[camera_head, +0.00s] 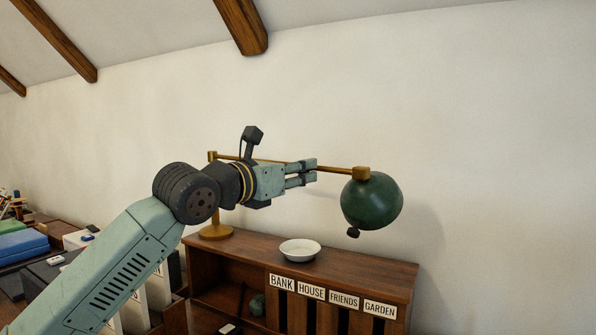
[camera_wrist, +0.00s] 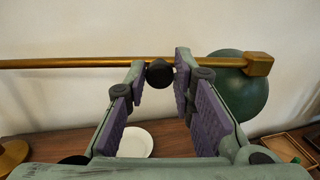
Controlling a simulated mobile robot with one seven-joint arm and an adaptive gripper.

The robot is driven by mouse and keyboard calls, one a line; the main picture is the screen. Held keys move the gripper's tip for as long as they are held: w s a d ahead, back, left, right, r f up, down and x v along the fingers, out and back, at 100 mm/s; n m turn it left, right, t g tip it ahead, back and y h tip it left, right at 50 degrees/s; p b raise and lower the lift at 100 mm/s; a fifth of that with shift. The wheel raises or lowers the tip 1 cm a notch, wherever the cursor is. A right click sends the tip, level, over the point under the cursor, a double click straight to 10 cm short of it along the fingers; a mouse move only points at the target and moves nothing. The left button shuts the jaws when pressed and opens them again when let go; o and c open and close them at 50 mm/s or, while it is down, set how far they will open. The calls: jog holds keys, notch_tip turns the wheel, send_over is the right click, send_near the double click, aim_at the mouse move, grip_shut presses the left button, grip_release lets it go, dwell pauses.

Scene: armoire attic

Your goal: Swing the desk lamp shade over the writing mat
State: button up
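The desk lamp has a brass base (camera_head: 216,232), an upright post and a long level brass arm (camera_head: 340,169), with a dark green domed shade (camera_head: 372,203) at its right end. A dark knob (camera_head: 353,233) shows below the shade's lower left rim. My gripper (camera_head: 316,171) is raised just left of the shade, pointing right. In the wrist view its fingers are apart, with a dark round knob (camera_wrist: 159,73) appearing between the tips, in front of the brass arm (camera_wrist: 80,63). I cannot tell whether they touch it. The shade (camera_wrist: 240,88) is to the right. I cannot make out the writing mat.
A wooden cabinet (camera_head: 350,265) with slots labelled BANK, HOUSE, FRIENDS and GARDEN stands below the lamp. A white bowl (camera_head: 300,249) sits on its top. Blue books (camera_head: 22,245) lie at far left. Shallow wooden trays (camera_wrist: 285,148) show at right in the wrist view. A plain wall is behind.

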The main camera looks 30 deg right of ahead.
grip_shut()
dwell(0.3)
jog(key=a+m+g+p, duration=0.6)
jog(key=a+g, duration=0.3)
jog(key=a, duration=0.8)
jog(key=shift+w+a+h+p, duration=0.15)
jog(key=shift+w+h+p, duration=0.25)
jog(key=shift+p, duration=0.25)
jog(key=o, duration=0.5)
grip_release()
